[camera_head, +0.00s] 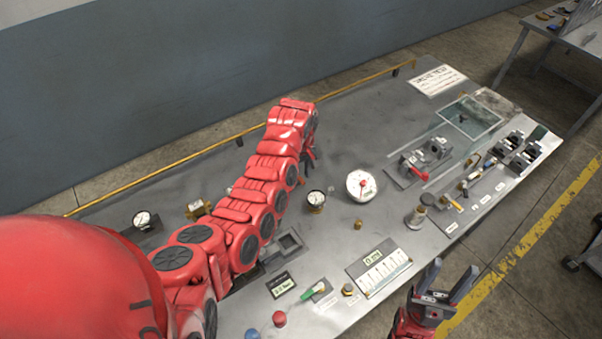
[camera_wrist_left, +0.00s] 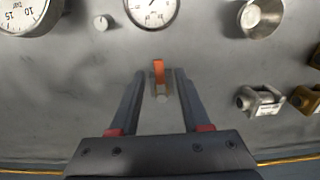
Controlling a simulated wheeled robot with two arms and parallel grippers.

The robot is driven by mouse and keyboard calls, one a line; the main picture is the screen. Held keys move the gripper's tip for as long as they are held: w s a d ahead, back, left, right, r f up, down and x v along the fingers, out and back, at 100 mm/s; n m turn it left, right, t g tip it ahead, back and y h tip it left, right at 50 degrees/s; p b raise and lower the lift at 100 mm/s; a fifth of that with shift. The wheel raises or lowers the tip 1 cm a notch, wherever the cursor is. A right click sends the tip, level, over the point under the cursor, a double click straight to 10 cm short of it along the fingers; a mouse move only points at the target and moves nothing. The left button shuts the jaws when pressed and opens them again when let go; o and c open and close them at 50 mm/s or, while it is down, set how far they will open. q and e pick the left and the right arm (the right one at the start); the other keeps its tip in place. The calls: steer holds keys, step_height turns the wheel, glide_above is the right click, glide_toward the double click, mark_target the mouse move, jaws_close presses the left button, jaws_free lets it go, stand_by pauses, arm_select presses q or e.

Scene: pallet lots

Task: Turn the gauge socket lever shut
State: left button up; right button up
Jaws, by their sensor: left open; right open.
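The lever points straight toward that gauge. My left gripper (camera_wrist_left: 160,80) is open, with the lever and fitting seen between its fingers; I cannot tell whether they touch. In the head view the left gripper (camera_head: 309,162) is low over the bench behind the small gauge (camera_head: 315,200), and the lever is not distinguishable there. My right gripper (camera_head: 448,286) is open and empty off the bench's front edge.
A large white gauge (camera_head: 361,186) stands right of the small one. A yellow rail (camera_head: 180,166) runs along the back edge. Bare bench lies behind the gauges.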

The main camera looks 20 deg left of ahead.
arm_select(q)
steer(key=shift+f, duration=0.25)
jaws_close()
